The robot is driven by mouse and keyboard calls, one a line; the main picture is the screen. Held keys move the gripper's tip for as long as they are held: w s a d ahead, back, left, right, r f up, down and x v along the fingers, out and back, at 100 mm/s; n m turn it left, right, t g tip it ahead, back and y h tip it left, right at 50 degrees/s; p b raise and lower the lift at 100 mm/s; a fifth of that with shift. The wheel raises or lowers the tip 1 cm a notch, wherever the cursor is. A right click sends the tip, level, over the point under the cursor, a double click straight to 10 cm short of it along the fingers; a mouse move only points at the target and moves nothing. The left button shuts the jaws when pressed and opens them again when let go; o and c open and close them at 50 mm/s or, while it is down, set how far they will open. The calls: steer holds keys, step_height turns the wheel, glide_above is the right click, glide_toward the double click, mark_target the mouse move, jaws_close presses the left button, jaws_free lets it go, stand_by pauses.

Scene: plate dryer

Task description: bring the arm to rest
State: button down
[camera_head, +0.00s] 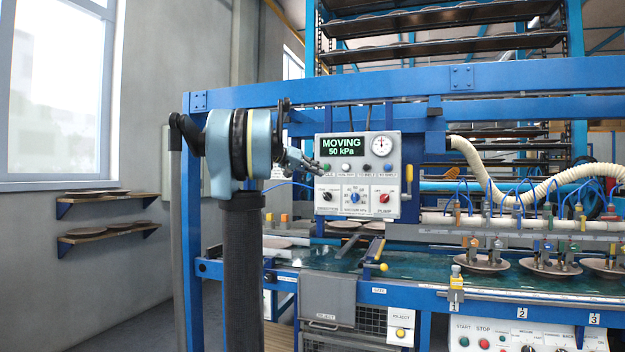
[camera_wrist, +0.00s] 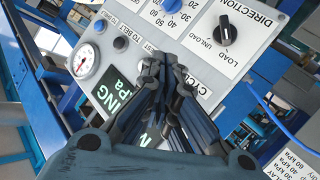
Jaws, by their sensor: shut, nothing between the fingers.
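My arm stands left of centre in the head view, with my gripper (camera_head: 314,167) at the left part of the control panel (camera_head: 361,208). In the wrist view my gripper (camera_wrist: 168,62) is shut and empty, its fingers together in front of the panel face. The panel's green display (camera_head: 344,146) reads MOVING, 50 kPa. A round gauge (camera_head: 381,145) sits right of the display. Knobs and small buttons show below it, and the DIRECTION knob (camera_wrist: 226,31) shows in the wrist view. I cannot tell whether the fingertips touch the panel.
A blue frame beam (camera_head: 420,82) runs above the panel. At right, suction heads hang over plates (camera_head: 550,267) above a green belt (camera_head: 340,258). Wall shelves (camera_head: 107,232) hold plates at left. Open space lies left of my arm, before the grey wall.

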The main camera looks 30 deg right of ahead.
steer(key=s+a+f+n+t+y, duration=0.1)
steer(key=s+a+f+n+y, duration=0.3)
steer(key=s+a+f, duration=0.6)
steer(key=s+a+f+n+t+y, duration=0.1)
steer(key=s+a+f+n+y, duration=0.3)
steer(key=s+a+f, duration=0.6)
steer(key=s+a+f+n+t+y, duration=0.1)
steer(key=s+a+f+n+y, duration=0.4)
steer(key=a+f, duration=1.8)
steer(key=s+f+y, duration=0.1)
steer(key=s+f, duration=0.4)
steer(key=f, duration=0.4)
steer(key=shift+a+f+y, duration=0.2)
steer(key=shift+y, duration=0.1)
steer(key=shift+w+f, duration=0.2)
steer(key=shift+w, duration=0.15)
steer(key=shift+d, duration=0.1)
stand_by(2.0)
